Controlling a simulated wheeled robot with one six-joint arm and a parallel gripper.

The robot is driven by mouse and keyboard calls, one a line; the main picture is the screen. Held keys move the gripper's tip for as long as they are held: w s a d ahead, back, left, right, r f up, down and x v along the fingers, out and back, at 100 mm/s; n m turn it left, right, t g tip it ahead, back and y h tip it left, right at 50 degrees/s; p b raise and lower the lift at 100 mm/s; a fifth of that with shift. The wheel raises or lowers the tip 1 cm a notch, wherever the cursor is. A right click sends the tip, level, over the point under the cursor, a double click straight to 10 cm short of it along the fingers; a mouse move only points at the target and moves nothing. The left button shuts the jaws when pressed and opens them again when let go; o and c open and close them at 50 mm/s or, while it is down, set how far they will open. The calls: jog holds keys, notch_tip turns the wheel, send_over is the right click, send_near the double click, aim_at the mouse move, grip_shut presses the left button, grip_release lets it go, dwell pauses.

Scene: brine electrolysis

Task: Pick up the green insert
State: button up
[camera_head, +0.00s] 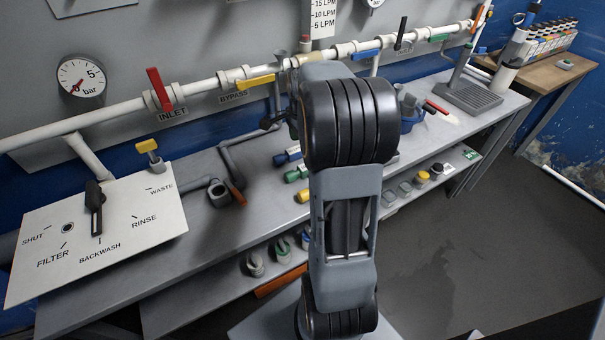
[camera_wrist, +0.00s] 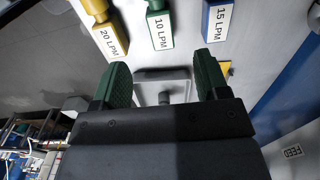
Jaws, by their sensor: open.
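The green insert (camera_wrist: 159,25), marked 10 LPM, lies on the pale bench in the wrist view, with its label facing my gripper. It also shows on the bench in the head view (camera_head: 291,176), small and left of my arm. My gripper (camera_wrist: 161,63) is open and empty, its two green fingers spread apart. The green insert lies beyond the fingertips, in line with the gap and apart from them. In the head view my arm hides the gripper.
A yellow insert (camera_wrist: 108,38) marked 20 LPM lies left of the green one, and a blue insert (camera_wrist: 217,22) marked 15 LPM lies right. A pipe with coloured valve handles (camera_head: 220,82) runs above the bench (camera_head: 190,255). Several fittings sit on the lower shelf.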

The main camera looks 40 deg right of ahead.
aim_at(303, 168)
notch_tip(303, 168, down, 12)
jog(key=shift+r, duration=0.1)
dwell(0.5)
jog(key=shift+c, duration=0.5)
jog(key=c, duration=0.9)
